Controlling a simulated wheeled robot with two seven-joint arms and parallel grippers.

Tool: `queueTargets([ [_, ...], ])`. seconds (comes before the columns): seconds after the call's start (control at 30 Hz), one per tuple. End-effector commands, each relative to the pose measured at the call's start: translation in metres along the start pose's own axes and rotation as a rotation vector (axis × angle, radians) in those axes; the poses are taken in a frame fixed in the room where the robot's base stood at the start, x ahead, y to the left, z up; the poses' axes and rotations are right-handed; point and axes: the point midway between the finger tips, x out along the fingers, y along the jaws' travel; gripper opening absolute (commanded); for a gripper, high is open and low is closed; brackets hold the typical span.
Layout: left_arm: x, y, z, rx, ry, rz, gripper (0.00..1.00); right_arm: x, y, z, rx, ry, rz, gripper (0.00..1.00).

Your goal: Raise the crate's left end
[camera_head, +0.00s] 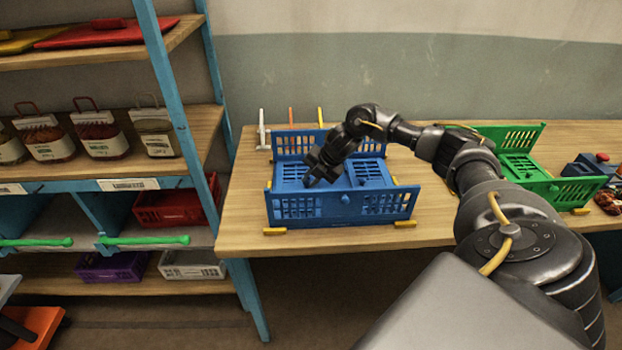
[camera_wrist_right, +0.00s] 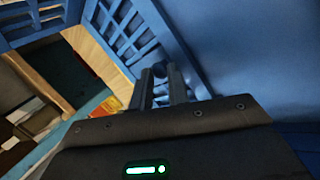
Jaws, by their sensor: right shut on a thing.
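A blue folding crate (camera_head: 343,218) stands on the wooden table, its front and back walls upright. Its slotted left end (camera_head: 288,174) lies folded low inside; the right end (camera_head: 368,170) also lies low. My right gripper (camera_head: 309,180) reaches in from the right over the crate, at the inner edge of the left end. In the wrist view the right gripper's fingers (camera_wrist_right: 163,78) are shut on a small part of the left end, beside a blue slotted panel (camera_wrist_right: 125,35). My left gripper is not in view.
A green crate (camera_head: 553,188) stands at the right, near a box with a red button (camera_head: 602,157). Yellow blocks (camera_head: 275,231) sit at the blue crate's corners. Several thin posts (camera_head: 291,117) stand behind it. A shelf with jars (camera_head: 97,135) is close at the left.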

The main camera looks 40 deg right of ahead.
Motion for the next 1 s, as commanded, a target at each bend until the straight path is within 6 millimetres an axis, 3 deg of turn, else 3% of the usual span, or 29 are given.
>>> queueTargets([
  [0.67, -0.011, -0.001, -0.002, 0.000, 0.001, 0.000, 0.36, -0.009, 0.013, -0.003, 0.000, 0.002, 0.004, 0.00],
  [1.0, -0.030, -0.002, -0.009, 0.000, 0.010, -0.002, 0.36, -0.025, 0.041, 0.001, 0.019, -0.007, 0.011, 0.00],
])
